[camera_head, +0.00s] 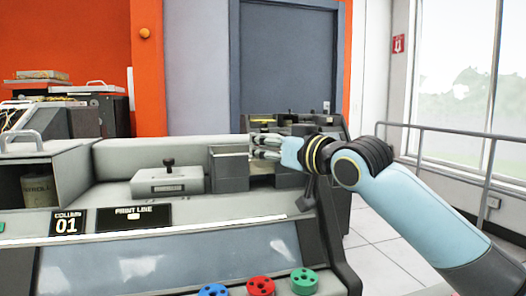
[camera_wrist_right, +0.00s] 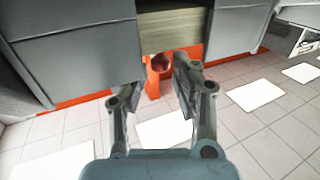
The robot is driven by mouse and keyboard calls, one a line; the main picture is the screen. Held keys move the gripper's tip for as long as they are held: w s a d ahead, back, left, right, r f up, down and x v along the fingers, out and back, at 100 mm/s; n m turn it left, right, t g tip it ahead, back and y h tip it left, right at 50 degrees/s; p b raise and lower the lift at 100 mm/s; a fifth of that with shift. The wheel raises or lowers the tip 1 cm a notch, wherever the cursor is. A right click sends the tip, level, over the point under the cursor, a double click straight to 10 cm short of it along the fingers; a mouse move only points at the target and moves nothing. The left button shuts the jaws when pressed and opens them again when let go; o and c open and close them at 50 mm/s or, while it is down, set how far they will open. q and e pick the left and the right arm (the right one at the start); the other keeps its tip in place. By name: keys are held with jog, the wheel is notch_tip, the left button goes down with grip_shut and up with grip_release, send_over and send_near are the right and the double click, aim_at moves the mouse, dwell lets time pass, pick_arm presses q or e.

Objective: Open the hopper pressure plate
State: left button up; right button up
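My right gripper (camera_head: 262,147) reaches in from the right over the hopper area of the grey machine (camera_head: 110,160). In the right wrist view its two fingers (camera_wrist_right: 160,75) are spread apart with nothing held between them. A pale, layered card stack (camera_wrist_right: 173,30) sits in a slot between grey panels, just beyond the fingertips. It also shows below the gripper in the head view (camera_head: 262,169), beside a grey box-shaped part (camera_head: 229,168). I cannot clearly pick out the pressure plate; the gripper covers part of the hopper. My left gripper is not in view.
Blue, red and green round buttons (camera_head: 260,286) line the machine's front edge. A grey block with a dark knob (camera_head: 168,182) stands on its top. A railing (camera_head: 450,133) runs at the right. In the wrist view, white sheets (camera_wrist_right: 256,94) lie on the tiled floor.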

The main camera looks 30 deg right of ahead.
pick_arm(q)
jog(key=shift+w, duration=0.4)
pick_arm(e)
jog(key=shift+w+a, duration=0.1)
jog(key=shift+w, duration=0.45)
grip_shut()
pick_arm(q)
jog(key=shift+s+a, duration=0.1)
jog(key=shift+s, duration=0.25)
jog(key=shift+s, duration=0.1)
